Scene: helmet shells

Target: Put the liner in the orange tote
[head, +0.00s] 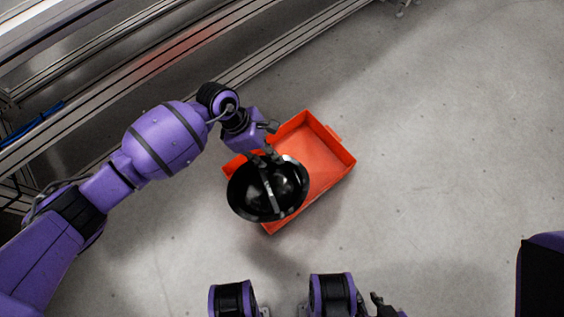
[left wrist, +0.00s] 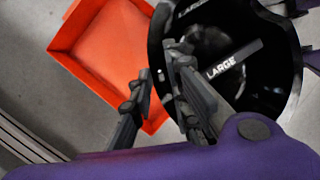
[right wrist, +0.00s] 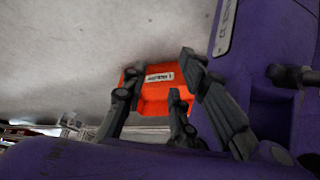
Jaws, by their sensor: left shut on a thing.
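The liner (head: 285,182) is a black, glossy, bowl-shaped shell with its hollow side up. In the head view it hangs over the near left part of the orange tote (head: 345,160), hiding that part. My left gripper (head: 268,157) is shut on the liner's rim at its far side. In the left wrist view the liner (left wrist: 268,88) shows a "LARGE" label, and its rim passes between the fingers (left wrist: 158,68). The tote (left wrist: 100,45) shows beside it, its floor looking empty where visible. My right gripper (right wrist: 157,80) is open and empty, with the tote (right wrist: 160,95) in the distance beyond its fingers.
The tote stands on a grey concrete floor (head: 440,130), clear to its right. A metal frame rail (head: 255,68) runs along the upper left, behind my left arm. A blue cable (head: 40,118) lies at the left edge.

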